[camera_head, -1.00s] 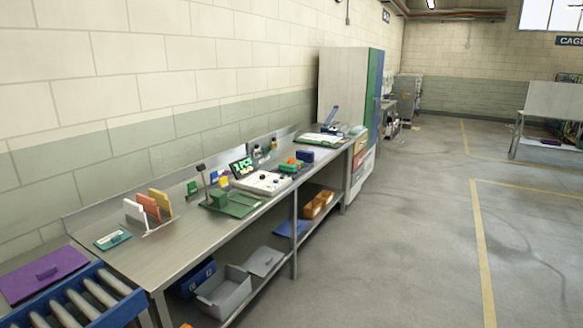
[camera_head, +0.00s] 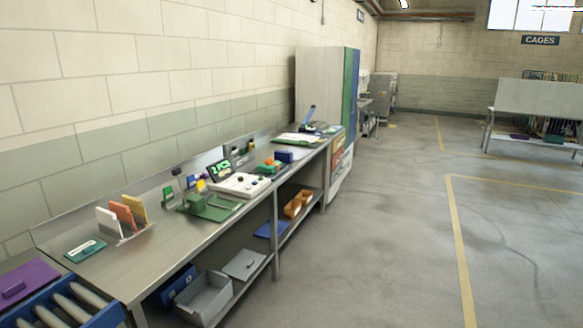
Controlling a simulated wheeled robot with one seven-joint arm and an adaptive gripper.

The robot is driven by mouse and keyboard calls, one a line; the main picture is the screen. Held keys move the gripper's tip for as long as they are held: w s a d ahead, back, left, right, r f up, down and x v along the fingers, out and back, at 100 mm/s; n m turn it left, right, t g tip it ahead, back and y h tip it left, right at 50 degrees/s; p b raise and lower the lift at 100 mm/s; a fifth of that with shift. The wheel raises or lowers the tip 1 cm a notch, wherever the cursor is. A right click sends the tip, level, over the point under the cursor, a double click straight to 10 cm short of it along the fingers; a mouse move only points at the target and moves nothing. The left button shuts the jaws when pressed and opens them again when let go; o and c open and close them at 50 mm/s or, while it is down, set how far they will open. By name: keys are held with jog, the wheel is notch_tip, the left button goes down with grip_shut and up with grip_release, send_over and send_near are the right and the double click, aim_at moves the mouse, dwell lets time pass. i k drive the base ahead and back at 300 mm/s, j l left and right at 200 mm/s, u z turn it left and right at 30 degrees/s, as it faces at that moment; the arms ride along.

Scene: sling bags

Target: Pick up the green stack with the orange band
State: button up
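A small green block with orange on it (camera_head: 268,169), which looks like the green stack with the orange band, lies on the long steel bench (camera_head: 150,258). It is toward the bench's far half, just beyond a white panel with dark knobs (camera_head: 240,186) and next to a dark blue block (camera_head: 284,156). It is small in the picture, so I cannot make out the band's exact shape. My gripper is not in view.
A green board (camera_head: 212,212), a small screen (camera_head: 219,171) and upright folders (camera_head: 122,214) stand on the bench. A roller conveyor (camera_head: 62,309) is near left. The floor to the right is clear.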

aim_at(270, 166)
jog(key=i+z, duration=0.2)
jog(key=i, duration=3.35)
jog(key=i+u, duration=0.2)
jog(key=i, duration=0.3)
jog(key=i+l+u, duration=0.2)
jog(key=i, duration=0.3)
jog(key=i+l+u, duration=0.15)
jog(key=i, duration=0.35)
jog(key=l, duration=0.1)
